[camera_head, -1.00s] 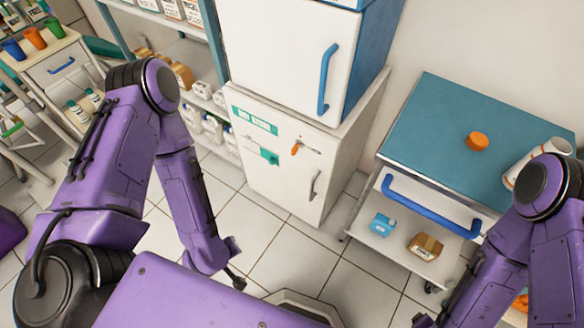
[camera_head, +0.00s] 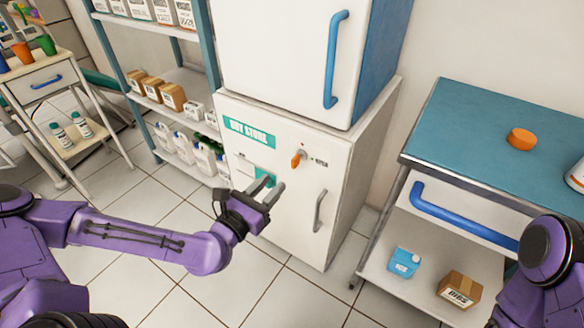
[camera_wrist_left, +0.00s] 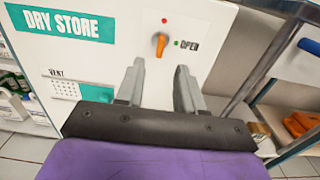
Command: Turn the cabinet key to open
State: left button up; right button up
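The orange cabinet key (camera_head: 297,160) sits on the white front of the lower cabinet (camera_head: 290,205), just below a small red dot and left of a small label. In the left wrist view the key (camera_wrist_left: 160,43) stands roughly upright, with a green dot and the word OPEN to its right. My left gripper (camera_head: 272,187) is open and empty, in front of the cabinet, below and left of the key. In the left wrist view its two fingers (camera_wrist_left: 158,88) are apart, with the key beyond and between them. My right gripper is not visible; only part of my right arm shows.
The cabinet has a grey handle (camera_head: 319,211) and a green DRY STORE label (camera_head: 249,133). A blue-handled white cabinet (camera_head: 277,50) stands above it. A teal-topped cart (camera_head: 470,130) is at right, shelves (camera_head: 170,75) at left. The tiled floor in front is clear.

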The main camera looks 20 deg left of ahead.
aim_at(292, 164)
pick_arm(q)
jog(key=b+x, duration=0.4)
jog(key=x, duration=0.5)
jog(key=shift+w+d+f, duration=0.1)
jog(key=shift+w+d, duration=0.1)
jog(key=shift+w, duration=0.15)
grip_shut()
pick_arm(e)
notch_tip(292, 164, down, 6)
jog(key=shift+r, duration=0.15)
